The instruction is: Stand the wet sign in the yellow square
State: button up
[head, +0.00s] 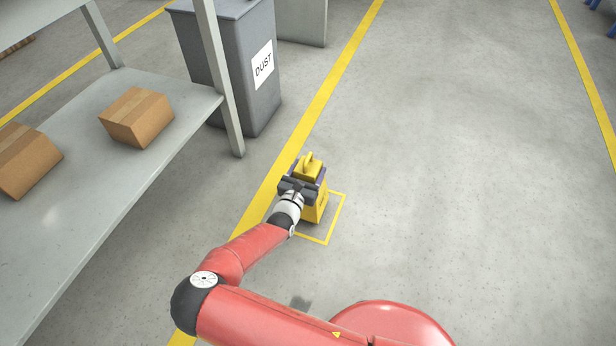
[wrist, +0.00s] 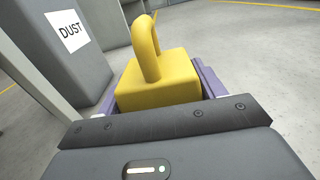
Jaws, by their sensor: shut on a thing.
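The wet sign (head: 318,207) is a yellow block-like stand with a loop handle on top. It looks upright at the yellow square (head: 329,241), which is a thin outline on the floor; the sign and my arm hide part of the outline. I cannot tell whether the sign's base touches the floor. My gripper (head: 304,181) is shut on the sign's upper part. In the wrist view the sign's top and handle (wrist: 160,84) sit between my purple fingers (wrist: 158,92).
A grey shelf (head: 107,191) with cardboard boxes (head: 138,117) stands at the left. A grey bin marked DUST (head: 225,75) stands behind it. A yellow floor line (head: 322,97) runs beside the square. The floor at the right is clear.

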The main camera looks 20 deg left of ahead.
notch_tip(320, 180, down, 2)
jog(key=shift+f, duration=0.15)
jog(key=o, duration=1.6)
jog(key=shift+f, duration=0.1)
jog(key=shift+r, duration=0.2)
jog(key=s+p, duration=0.1)
jog(key=s, duration=1.1)
jog(key=shift+a, duration=0.45)
